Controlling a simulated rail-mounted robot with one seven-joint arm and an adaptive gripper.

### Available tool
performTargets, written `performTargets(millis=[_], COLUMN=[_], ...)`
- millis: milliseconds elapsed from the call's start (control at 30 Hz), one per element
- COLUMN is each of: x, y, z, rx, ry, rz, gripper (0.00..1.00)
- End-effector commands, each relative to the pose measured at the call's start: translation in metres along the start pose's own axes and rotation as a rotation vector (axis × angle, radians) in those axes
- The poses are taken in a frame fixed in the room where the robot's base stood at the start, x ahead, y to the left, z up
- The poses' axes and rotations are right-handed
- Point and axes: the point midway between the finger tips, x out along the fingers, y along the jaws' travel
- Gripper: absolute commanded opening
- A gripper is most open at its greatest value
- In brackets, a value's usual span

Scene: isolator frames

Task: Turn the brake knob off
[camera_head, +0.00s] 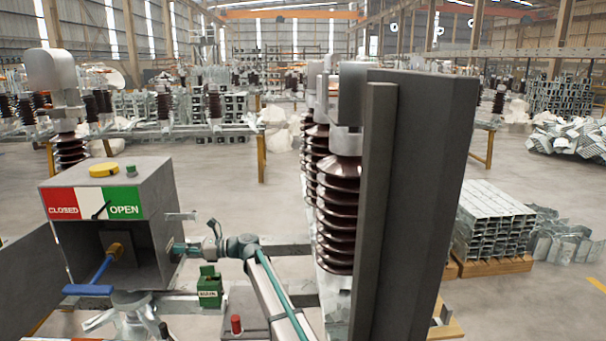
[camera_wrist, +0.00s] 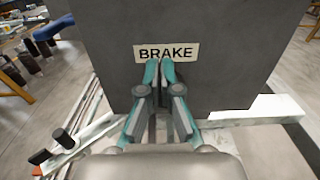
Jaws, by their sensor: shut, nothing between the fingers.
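A white BRAKE label (camera_wrist: 166,52) is on a dark grey panel face in the wrist view. My gripper (camera_wrist: 161,68) is shut and empty, its teal fingertips just below and in front of the label's middle. I cannot tell whether they touch the panel. In the head view my gripper (camera_head: 180,248) points left at the right side of the grey control box (camera_head: 160,225). A short grey lever-like piece (camera_head: 180,216) sticks out of that side above my gripper. I cannot tell whether it is the brake knob. No knob shows clearly beside the label.
The box carries a yellow knob (camera_head: 103,170), a green button (camera_head: 131,171), a CLOSED/OPEN plate (camera_head: 92,204) and a blue handle (camera_head: 88,290). Brown insulators (camera_head: 338,215) and a dark upright panel (camera_head: 420,190) stand right.

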Motion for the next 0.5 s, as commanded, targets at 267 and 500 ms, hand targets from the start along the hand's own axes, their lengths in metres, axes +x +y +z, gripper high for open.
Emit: performTargets(millis=[267, 500], x=[0.0005, 0.0007], y=[0.0079, 0.0097], z=[-0.0023, -0.0041], rx=[0.001, 0.001], ry=[0.002, 0.003], rz=[0.002, 0.002], gripper=[0.00, 0.00])
